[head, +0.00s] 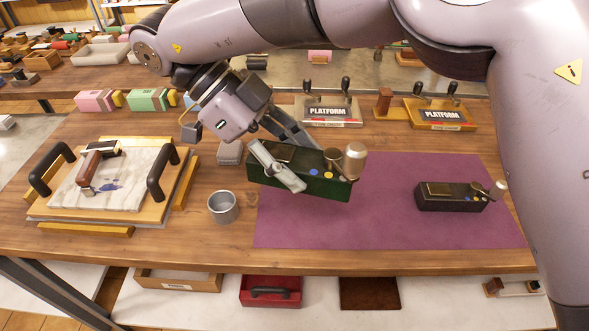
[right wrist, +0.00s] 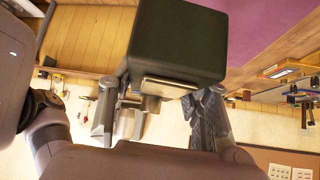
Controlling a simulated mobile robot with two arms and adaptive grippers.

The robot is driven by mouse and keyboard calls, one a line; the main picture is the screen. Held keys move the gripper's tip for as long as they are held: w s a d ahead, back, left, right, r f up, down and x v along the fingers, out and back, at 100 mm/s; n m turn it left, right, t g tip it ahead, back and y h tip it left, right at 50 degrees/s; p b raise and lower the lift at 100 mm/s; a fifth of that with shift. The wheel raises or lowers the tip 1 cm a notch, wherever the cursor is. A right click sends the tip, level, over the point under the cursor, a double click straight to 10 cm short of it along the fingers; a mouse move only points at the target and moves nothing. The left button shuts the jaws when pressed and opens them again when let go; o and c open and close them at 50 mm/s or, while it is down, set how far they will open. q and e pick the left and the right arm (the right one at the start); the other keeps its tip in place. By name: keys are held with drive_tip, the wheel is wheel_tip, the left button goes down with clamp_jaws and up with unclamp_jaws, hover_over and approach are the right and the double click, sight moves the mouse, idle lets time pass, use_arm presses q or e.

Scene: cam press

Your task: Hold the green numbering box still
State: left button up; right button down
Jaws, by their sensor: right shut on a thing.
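The green numbering box (head: 325,187) is at the left part of the purple mat, with a brass plate, a round tan knob and blue and yellow dots on top. My right gripper (head: 280,165) is shut on it, one grey finger across its near left side and the other behind it. The box looks slightly tilted; I cannot tell whether its base touches the mat. In the right wrist view the box (right wrist: 178,40) is a dark block between the fingertips (right wrist: 163,110). My left gripper is in neither view.
A similar black box (head: 450,197) stands on the right of the purple mat (head: 390,225). A metal cup (head: 222,207) and a small grey block (head: 230,152) are left of the held box. A handled board (head: 110,180) lies farther left. Two PLATFORM stands (head: 328,112) are behind.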

idle(0.3)
wheel_tip(320, 180, down, 14)
drive_tip(key=b, duration=0.7)
drive_tip(key=shift+d+f, duration=0.1)
drive_tip(key=shift+f, duration=0.1)
wheel_tip(320, 180, down, 2)
drive_tip(key=shift+f+b, duration=0.2)
drive_tip(key=shift+b, duration=0.6)
drive_tip(key=shift+f+b, duration=0.35)
drive_tip(key=shift+f, duration=0.45)
drive_tip(key=shift+f, duration=0.25)
